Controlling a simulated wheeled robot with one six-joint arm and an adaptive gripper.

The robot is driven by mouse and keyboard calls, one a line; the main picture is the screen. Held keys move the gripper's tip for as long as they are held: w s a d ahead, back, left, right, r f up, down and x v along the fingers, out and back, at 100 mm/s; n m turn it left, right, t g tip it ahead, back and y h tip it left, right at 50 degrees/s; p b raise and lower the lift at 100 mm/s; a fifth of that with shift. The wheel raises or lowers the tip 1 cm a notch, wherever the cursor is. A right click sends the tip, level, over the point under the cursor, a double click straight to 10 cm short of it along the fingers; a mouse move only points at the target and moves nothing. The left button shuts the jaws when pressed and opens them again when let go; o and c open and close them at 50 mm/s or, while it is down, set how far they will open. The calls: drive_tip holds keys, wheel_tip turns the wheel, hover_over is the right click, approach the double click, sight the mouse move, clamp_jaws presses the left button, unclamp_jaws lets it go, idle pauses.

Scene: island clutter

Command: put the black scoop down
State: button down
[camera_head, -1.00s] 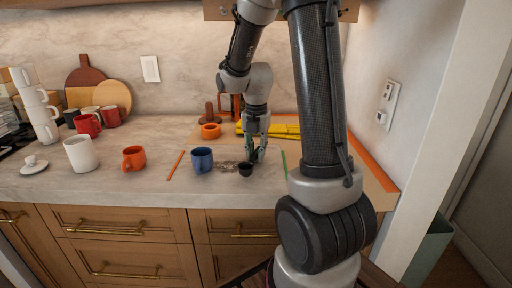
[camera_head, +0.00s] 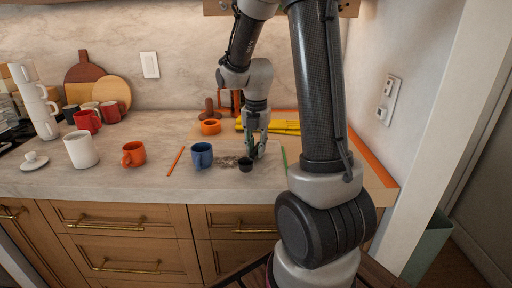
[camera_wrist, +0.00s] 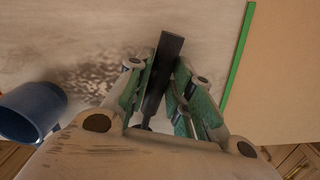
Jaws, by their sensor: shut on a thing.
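The black scoop shows in the head view as a small dark cup (camera_head: 245,165) low over the counter near its front edge. I cannot tell whether the cup touches the counter. In the wrist view the scoop's flat black handle (camera_wrist: 168,58) stands between my green-padded fingers. My gripper (camera_head: 257,155) is shut on that handle and points down; it also shows in the wrist view (camera_wrist: 162,82). The scoop's cup is hidden in the wrist view.
A blue mug (camera_head: 202,155) stands left of the scoop, with brown granules (camera_wrist: 95,75) scattered between. An orange strip (camera_head: 175,161) lies farther left, and a green strip (camera_head: 284,160) to the right. A yellow object (camera_head: 285,127) and orange ring (camera_head: 210,127) lie behind.

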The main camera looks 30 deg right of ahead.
drive_tip(key=shift+f, duration=0.65)
idle(0.6)
drive_tip(key=c, duration=1.2)
unclamp_jaws()
drive_tip(key=shift+o, duration=0.2)
wheel_tip(320, 180, up, 12)
drive_tip(key=shift+s+a, duration=0.15)
drive_tip(key=shift+s, duration=0.1)
